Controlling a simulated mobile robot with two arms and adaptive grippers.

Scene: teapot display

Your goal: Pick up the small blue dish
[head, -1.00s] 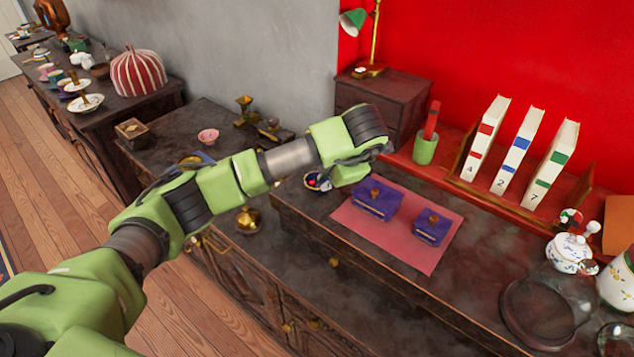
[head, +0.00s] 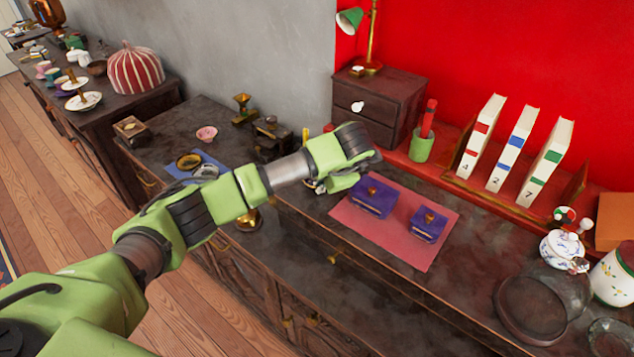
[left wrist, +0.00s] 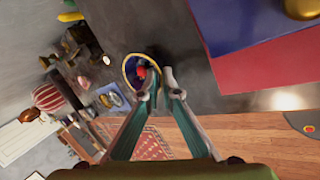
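The small blue dish (left wrist: 128,72) has a gold-and-blue rim and holds something red. In the left wrist view it lies just ahead of the fingertips of my left gripper (left wrist: 159,86). The fingers are apart, and one fingertip overlaps the dish's near rim in the picture. I cannot tell whether they touch. In the head view my left gripper (head: 328,183) is low over the left end of the raised cabinet top, and it hides most of the dish.
Two blue boxes (head: 374,195) (head: 428,224) sit on a pink cloth (head: 398,248) right of the gripper. A small drawer chest (head: 375,98), green cup (head: 421,146) and numbered books (head: 513,148) stand behind.

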